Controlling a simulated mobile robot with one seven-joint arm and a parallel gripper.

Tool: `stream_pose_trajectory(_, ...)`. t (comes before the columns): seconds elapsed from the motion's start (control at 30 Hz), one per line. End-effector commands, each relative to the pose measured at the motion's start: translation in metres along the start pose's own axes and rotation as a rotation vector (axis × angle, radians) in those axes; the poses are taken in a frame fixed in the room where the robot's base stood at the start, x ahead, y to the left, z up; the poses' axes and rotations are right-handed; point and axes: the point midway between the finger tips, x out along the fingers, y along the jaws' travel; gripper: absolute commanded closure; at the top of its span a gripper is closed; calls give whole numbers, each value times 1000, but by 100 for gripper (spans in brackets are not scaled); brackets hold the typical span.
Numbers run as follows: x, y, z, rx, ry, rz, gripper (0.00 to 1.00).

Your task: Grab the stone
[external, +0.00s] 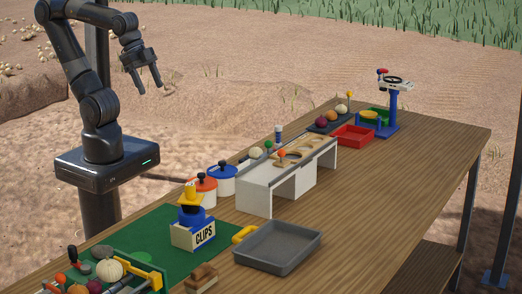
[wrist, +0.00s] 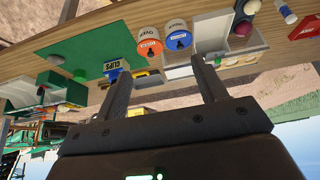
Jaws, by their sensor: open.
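A grey rounded lump that looks like the stone (external: 102,251) lies at the near left end of the table, at the edge of the green mat (external: 150,237). It is beside a pale round onion (external: 110,270). My gripper (external: 150,88) is open and empty, raised high behind the table and well away from the stone. In the wrist view its two fingers (wrist: 160,67) are spread apart with nothing between them.
The yellow and blue clips holder (external: 193,232), a grey tray (external: 278,247) and red and blue lidded tubs (external: 222,180) stand mid-table. A white stand (external: 285,175) is beyond them. A red tray (external: 352,135) and blue scale (external: 392,105) are at the far end. Much of the right side is clear.

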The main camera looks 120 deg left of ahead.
Motion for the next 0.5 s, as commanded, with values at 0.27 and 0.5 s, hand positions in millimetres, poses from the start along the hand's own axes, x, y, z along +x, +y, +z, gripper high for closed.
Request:
stream_pose_trajectory(0.27, 2, 6, -11, -23, -15, 9, 35)
stream_pose_trajectory(0.5, 18, 43, -62, -155, -96, 53, 35)
